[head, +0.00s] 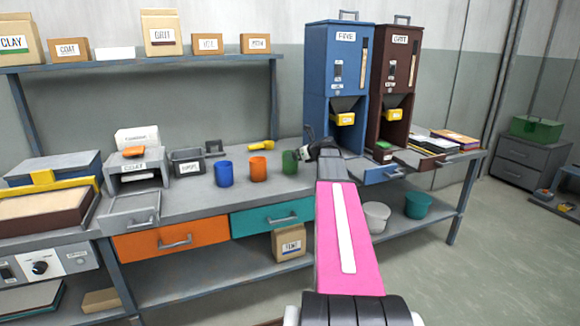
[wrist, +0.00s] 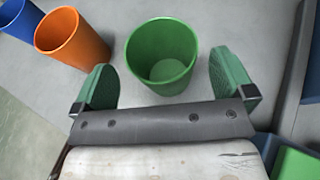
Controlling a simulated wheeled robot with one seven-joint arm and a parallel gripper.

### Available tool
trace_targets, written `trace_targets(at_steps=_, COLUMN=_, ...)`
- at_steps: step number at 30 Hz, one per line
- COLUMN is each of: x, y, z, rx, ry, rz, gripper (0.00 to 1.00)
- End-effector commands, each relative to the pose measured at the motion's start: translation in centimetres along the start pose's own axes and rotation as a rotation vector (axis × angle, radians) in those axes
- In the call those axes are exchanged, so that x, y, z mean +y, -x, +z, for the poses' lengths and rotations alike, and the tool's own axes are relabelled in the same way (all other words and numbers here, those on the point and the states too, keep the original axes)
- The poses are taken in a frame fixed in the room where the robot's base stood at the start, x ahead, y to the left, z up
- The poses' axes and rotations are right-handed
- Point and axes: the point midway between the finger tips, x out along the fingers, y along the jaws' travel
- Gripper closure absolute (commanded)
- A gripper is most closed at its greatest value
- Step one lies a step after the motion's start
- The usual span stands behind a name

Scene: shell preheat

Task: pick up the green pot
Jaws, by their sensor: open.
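The green pot (head: 290,162) stands upright on the grey workbench, right of the orange pot, partly hidden by my gripper in the head view. In the wrist view the green pot (wrist: 162,57) is seen from above, open and empty. My gripper (wrist: 166,80) is open, with one green finger pad on each side of the pot's near part. A gap shows between the pot and each pad, so neither seems to touch it. In the head view my gripper (head: 305,155) is at the pot's right side.
An orange pot (head: 258,168) and a blue pot (head: 224,173) stand left of the green pot. A yellow tool (head: 262,144) lies behind. A blue dispenser (head: 335,80) and a dark red dispenser (head: 396,85) stand to the right. A grey bin (head: 187,163) is farther left.

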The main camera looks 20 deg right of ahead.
Motion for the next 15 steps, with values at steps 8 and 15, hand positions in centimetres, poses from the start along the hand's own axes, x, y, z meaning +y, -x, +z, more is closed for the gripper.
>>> trace_targets(at_steps=8, x=-0.2, y=-3.9, z=0.1, rx=0.001, ry=0.000, rz=0.002, gripper=0.00)
trace_targets(at_steps=15, x=-0.1, y=-4.2, z=0.1, rx=0.001, ry=0.000, rz=0.000, gripper=0.00)
